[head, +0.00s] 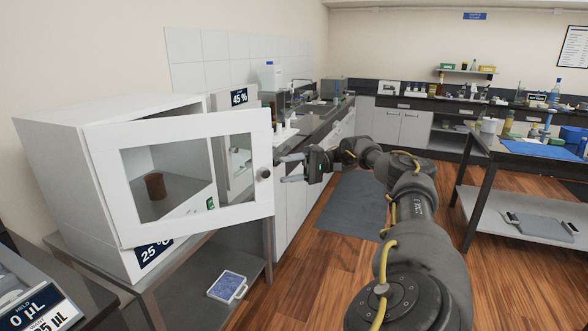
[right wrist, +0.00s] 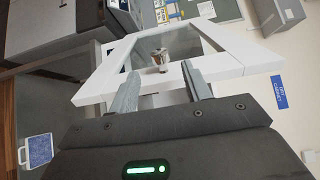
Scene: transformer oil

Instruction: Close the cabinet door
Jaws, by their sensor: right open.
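The white cabinet (head: 75,180) stands at the left in the head view. Its framed glass door (head: 190,225) stands partly open, swung out toward me. A round metal knob (head: 264,173) sits at the door's right edge. Through the glass I see a brown cylinder (head: 155,186) inside. My right gripper (head: 279,168) is open and empty, just right of the knob. In the right wrist view the knob (right wrist: 160,57) lies ahead, between and beyond the open fingers (right wrist: 160,85), and the door (right wrist: 105,80) is tilted. My left gripper is not in view.
The cabinet rests on a grey stand whose lower shelf holds a blue-and-white item (head: 227,286). A display device (head: 35,305) is at the lower left. A counter (head: 310,120) runs behind the cabinet. A dark-topped table (head: 525,150) stands right.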

